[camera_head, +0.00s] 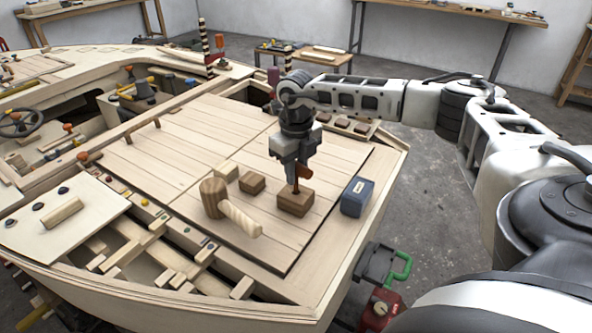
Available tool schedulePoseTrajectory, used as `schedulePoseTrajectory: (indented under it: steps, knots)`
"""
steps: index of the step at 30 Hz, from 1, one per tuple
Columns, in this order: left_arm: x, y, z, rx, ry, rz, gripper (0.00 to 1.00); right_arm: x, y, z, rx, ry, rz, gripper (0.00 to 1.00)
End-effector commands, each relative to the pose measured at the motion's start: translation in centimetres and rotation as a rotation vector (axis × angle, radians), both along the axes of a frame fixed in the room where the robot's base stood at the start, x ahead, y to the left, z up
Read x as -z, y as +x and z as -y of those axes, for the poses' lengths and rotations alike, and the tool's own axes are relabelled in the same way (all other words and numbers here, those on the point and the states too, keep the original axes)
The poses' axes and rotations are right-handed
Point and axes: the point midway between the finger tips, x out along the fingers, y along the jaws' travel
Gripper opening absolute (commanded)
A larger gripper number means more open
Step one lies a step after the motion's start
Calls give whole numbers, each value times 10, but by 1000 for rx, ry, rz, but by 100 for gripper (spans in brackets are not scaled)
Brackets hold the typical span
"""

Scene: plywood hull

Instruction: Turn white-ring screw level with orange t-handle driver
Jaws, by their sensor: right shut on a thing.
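My right gripper (296,170) points straight down over the deck panel and is shut on the orange t-handle driver (304,169). Only a bit of the orange handle shows beside the fingers. The driver's thin shaft runs down to the top of a brown wooden block (296,204). I cannot tell whether its tip touches the block. The white-ring screw cannot be made out; the gripper and driver may hide it. My left gripper is not in view.
A blue box (357,196) stands close on the right. The planked panel (160,160) is mostly clear at left.

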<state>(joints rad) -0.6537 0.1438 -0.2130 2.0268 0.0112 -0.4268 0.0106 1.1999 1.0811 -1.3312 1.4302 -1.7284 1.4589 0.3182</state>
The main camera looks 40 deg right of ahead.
Motion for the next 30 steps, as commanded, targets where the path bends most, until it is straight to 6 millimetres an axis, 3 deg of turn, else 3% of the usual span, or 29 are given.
schedulePoseTrajectory:
  steps: [5, 16, 30]
  knots:
    - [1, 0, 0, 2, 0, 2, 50, -20, 1, 0, 1, 1, 6, 0]
    - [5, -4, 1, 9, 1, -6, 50, -89, 1, 0, 0, 0, 5, 0]
    - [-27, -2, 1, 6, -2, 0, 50, -135, 0, 0, 0, 0, 2, 0]
